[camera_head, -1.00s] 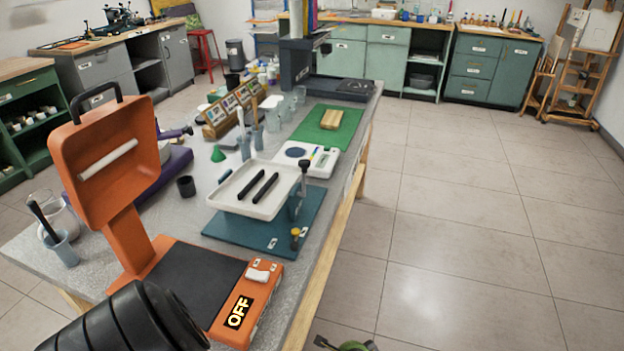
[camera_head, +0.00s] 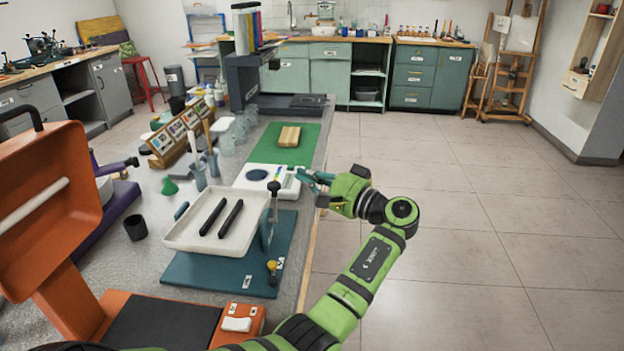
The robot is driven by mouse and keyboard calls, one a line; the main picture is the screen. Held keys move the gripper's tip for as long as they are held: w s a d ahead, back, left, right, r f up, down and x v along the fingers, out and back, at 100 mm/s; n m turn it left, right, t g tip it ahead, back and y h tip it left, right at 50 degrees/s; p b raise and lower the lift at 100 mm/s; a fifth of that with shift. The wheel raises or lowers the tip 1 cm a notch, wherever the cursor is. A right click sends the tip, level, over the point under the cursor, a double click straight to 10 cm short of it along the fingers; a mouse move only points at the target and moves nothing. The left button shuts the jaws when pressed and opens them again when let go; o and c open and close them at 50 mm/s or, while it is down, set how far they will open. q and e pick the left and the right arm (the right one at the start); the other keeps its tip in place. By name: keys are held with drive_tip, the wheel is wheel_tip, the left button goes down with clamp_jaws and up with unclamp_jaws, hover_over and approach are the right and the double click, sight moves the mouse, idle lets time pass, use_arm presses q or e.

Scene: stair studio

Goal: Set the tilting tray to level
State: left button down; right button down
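The white tilting tray (camera_head: 178,236) stands on a teal base (camera_head: 215,277) at the near right side of the grey table. Two black bars lie in it. I cannot tell its exact tilt from this angle. A dark-topped upright lever (camera_head: 273,189) stands at its right edge, and a yellow knob (camera_head: 271,267) sits low at the front right. My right gripper is out of view.
A white scale-like device (camera_head: 262,178) and a green mat (camera_head: 272,153) with a wooden block (camera_head: 289,137) lie behind the tray. A black cup (camera_head: 135,227) stands left. The floor right is clear.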

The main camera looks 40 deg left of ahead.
use_arm(q)
drive_tip(key=a+p, duration=0.1)
drive_tip(key=a, duration=0.5)
drive_tip(key=s+d+p, duration=0.2)
drive_tip(key=s, duration=0.1)
drive_tip(key=shift+s+d+f, duration=0.1)
drive_tip(key=shift+d, duration=0.05)
